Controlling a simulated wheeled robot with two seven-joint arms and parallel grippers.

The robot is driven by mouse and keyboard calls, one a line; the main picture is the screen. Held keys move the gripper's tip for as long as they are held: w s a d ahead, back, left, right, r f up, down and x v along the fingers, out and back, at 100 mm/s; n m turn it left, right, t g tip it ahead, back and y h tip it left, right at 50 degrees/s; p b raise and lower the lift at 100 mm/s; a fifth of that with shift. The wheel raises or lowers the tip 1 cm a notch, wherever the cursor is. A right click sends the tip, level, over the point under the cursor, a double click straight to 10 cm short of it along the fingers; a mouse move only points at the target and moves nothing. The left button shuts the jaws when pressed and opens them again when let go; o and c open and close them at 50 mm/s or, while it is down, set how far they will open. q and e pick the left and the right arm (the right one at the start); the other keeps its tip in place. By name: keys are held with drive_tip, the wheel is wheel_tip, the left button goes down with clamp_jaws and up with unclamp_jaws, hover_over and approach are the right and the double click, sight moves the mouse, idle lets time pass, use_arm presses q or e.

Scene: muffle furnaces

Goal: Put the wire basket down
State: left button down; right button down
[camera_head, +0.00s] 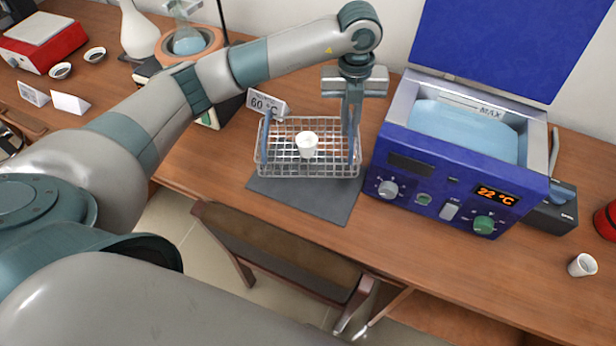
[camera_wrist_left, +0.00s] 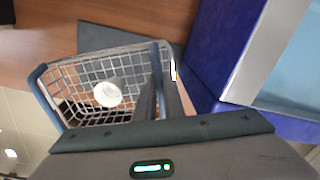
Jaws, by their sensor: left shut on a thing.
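The wire basket (camera_head: 290,172) is a silver mesh tray with blue end handles, and a white cup (camera_head: 307,145) stands in it. My left gripper (camera_head: 352,128) points down and is shut on the basket's right-hand handle. The wrist view shows the fingers (camera_wrist_left: 163,85) at that handle and the basket (camera_wrist_left: 60,85) level-looking with the cup (camera_wrist_left: 107,95) inside. The basket overlaps the back of a dark grey mat (camera_head: 318,207); I cannot tell whether it touches it. My right gripper is not in view.
A blue water bath (camera_head: 410,165) with raised lid and a 22 °C display stands just right of the basket. A 60 °C sign (camera_head: 265,104) stands behind it. A small white cup (camera_head: 582,265) is at far right. The mat's front part is bare, near the table's front edge.

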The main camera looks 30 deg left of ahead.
sight(346, 147)
use_arm(q)
drive_tip(key=shift+f, duration=0.1)
wheel_tip(346, 147, down, 5)
drive_tip(key=shift+f+p, duration=0.15)
drive_tip(key=shift+p, duration=0.9)
drive_tip(key=shift+f, duration=0.35)
drive_tip(key=shift+f+p, duration=0.65)
drive_tip(key=shift+f, duration=1.25)
drive_tip(key=c, duration=1.9)
unclamp_jaws()
drive_tip(key=shift+o, duration=0.2)
